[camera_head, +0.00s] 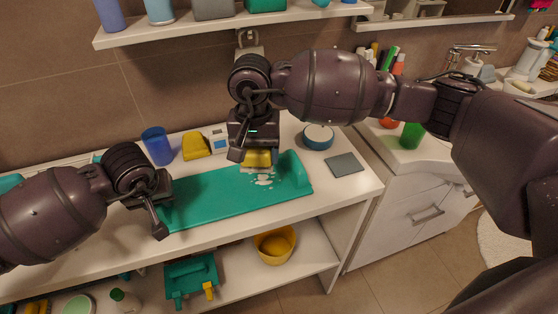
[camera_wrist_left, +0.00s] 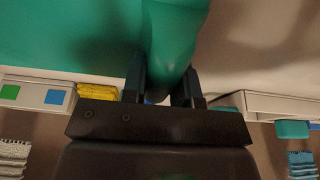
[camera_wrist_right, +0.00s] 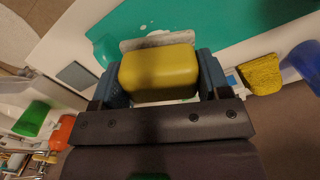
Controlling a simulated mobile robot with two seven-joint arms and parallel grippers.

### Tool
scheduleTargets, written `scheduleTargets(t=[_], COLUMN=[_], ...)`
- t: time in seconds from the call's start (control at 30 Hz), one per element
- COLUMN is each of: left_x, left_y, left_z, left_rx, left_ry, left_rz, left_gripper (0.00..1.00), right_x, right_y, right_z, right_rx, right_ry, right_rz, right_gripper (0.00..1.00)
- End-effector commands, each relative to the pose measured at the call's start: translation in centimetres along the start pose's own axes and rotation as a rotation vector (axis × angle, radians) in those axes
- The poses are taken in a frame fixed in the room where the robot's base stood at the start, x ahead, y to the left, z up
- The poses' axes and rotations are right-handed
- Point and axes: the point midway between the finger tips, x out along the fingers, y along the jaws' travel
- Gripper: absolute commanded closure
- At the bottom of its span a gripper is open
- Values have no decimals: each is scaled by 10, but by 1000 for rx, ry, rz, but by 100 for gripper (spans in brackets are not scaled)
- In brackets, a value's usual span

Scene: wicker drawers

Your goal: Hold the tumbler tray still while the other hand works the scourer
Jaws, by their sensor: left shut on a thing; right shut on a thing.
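The tumbler tray (camera_head: 225,193) is a long green tray lying on the white counter, with a raised end at its right. My left gripper (camera_head: 160,212) is shut on the tray's left end; the left wrist view shows the green edge (camera_wrist_left: 172,40) between its fingers. The scourer (camera_head: 257,158) is yellow with a pale underside. My right gripper (camera_head: 250,150) is shut on it, and the right wrist view shows its yellow body (camera_wrist_right: 160,73) between the fingers. It is over the tray's right part, beside white smears (camera_head: 264,180) on the tray. I cannot tell whether it touches the tray.
A blue cup (camera_head: 157,146), a yellow sponge (camera_head: 196,145) and a small white box (camera_head: 219,139) stand behind the tray. A shelf (camera_head: 200,32) hangs above.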

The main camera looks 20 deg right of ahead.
Motion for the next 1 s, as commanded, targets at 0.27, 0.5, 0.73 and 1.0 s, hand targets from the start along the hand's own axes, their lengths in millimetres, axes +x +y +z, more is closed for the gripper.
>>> scheduleTargets(t=[0.27,0.5,0.73,1.0], left_x=[0,0,0,0], left_y=[0,0,0,0], left_z=[1,0,0,0], left_rx=[1,0,0,0], left_ry=[-1,-1,-1,-1], left_rz=[0,0,-1,-1], left_gripper=[93,93,93,93], right_x=[-3,2,3,4], right_y=[-22,-24,-22,-22], right_z=[-7,-14,-19,-19], right_rx=[403,764,1056,1205], right_ry=[0,0,1,0], right_rz=[-19,-34,-49,-55], right_gripper=[49,49,49,49])
